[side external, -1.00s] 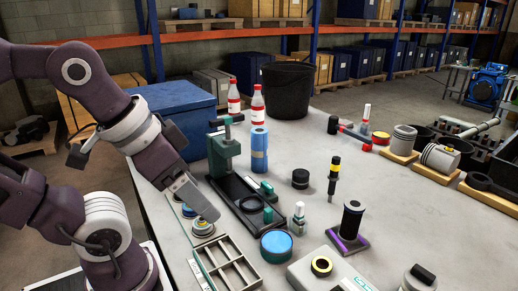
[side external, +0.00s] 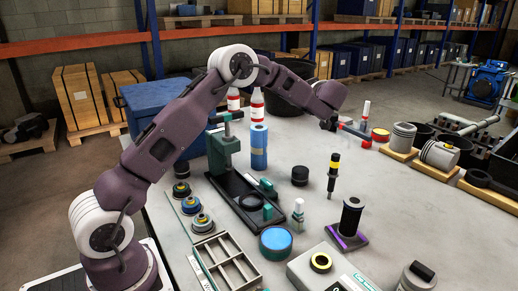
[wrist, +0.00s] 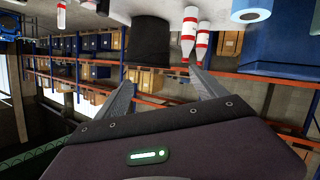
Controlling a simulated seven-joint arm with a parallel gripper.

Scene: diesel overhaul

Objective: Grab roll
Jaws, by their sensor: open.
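A blue paper roll (side external: 259,147) stands upright on the grey table beside the green press. In the wrist view, which is upside down, a roll end with a white face and a hole (wrist: 250,14) shows at the top, apart from my gripper. My gripper (wrist: 160,92) is open and empty, its two fingers spread wide. In the side view my arm reaches over the back of the table, and the fingers cannot be made out there.
Two red-and-white bottles (side external: 257,103) and a black bucket (wrist: 165,42) stand behind the paper roll. A blue box (side external: 160,108) is at left. The green press (side external: 223,150), a divided tray (side external: 226,262) and a blue-lidded tin (side external: 276,242) crowd the middle and front.

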